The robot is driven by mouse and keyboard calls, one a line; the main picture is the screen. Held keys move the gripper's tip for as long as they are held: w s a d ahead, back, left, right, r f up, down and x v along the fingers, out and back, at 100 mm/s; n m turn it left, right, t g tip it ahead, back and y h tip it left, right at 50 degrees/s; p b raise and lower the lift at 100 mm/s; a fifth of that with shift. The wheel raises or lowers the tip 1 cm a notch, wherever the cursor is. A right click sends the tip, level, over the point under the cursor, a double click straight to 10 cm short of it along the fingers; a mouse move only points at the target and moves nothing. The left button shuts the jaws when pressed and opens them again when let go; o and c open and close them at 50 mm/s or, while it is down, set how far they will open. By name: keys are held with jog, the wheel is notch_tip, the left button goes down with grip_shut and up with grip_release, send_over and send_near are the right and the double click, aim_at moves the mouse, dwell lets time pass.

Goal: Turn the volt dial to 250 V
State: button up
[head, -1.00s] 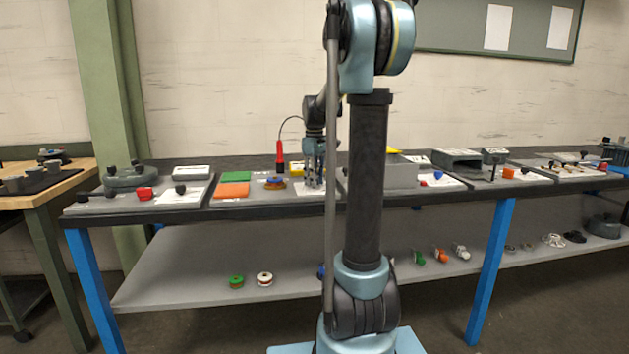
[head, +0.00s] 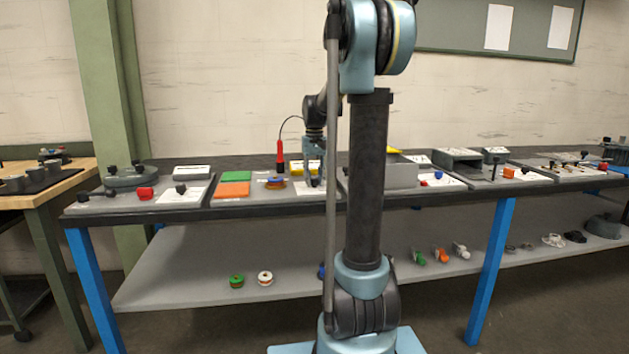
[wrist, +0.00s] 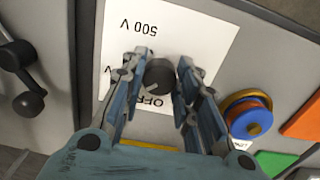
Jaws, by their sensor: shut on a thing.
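The volt dial is a dark round knob (wrist: 160,76) on a white plate (wrist: 205,35) in the wrist view. The plate reads "500 V" and "OFF", both upside down there; another mark at its left is partly hidden by a finger. My gripper (wrist: 163,68) has its two fingers on either side of the knob, shut on it. In the head view my gripper (head: 314,180) is down at the white plate (head: 303,189) on the bench, and the knob is hidden.
A blue and yellow spool (wrist: 250,112), an orange block (wrist: 303,120) and a green block (wrist: 273,161) lie beside the plate. A red handle (head: 280,157) with a cable stands behind, and a grey box (head: 400,172) is to the right.

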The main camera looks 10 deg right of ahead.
aim_at(314, 178)
jog(key=m, duration=0.5)
jog(key=shift+w, duration=0.1)
dwell(0.4)
jog(key=shift+a, duration=0.1)
jog(key=o, duration=1.1)
jog(key=shift+c, duration=0.2)
jog(key=shift+r, duration=0.1)
notch_tip(314, 178, up, 12)
